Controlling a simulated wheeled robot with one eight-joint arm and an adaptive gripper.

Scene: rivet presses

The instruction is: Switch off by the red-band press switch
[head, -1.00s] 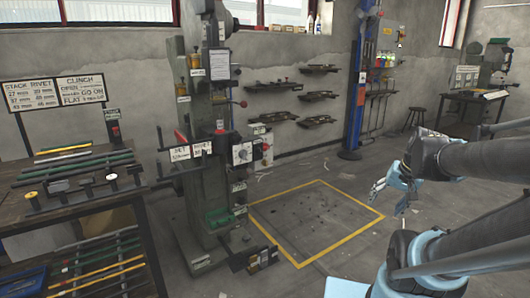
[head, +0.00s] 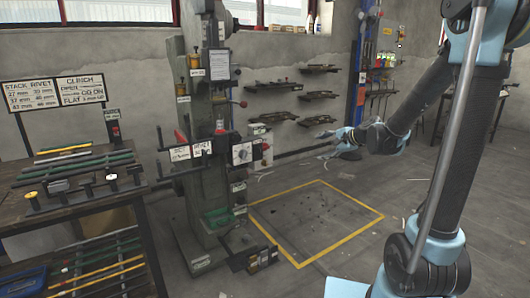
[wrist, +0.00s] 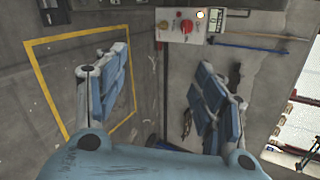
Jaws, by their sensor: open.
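A grey-green press (head: 208,130) stands left of centre in the head view, with a round dial (head: 242,152), a red-knobbed lever (head: 243,104) and a red handle (head: 180,137). I cannot make out a red band on any switch. A pale box with a red knob (wrist: 185,27) shows in the wrist view; I cannot tell if it belongs to this press. My gripper (head: 335,137) is to the right of the press, in the air, apart from it. In the wrist view its blue fingers (wrist: 165,85) are spread and empty.
A workbench (head: 70,200) with rods stands at the left, with a small red switch post (head: 114,130) behind it. Wall shelves (head: 318,95) and a blue column (head: 353,85) stand behind.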

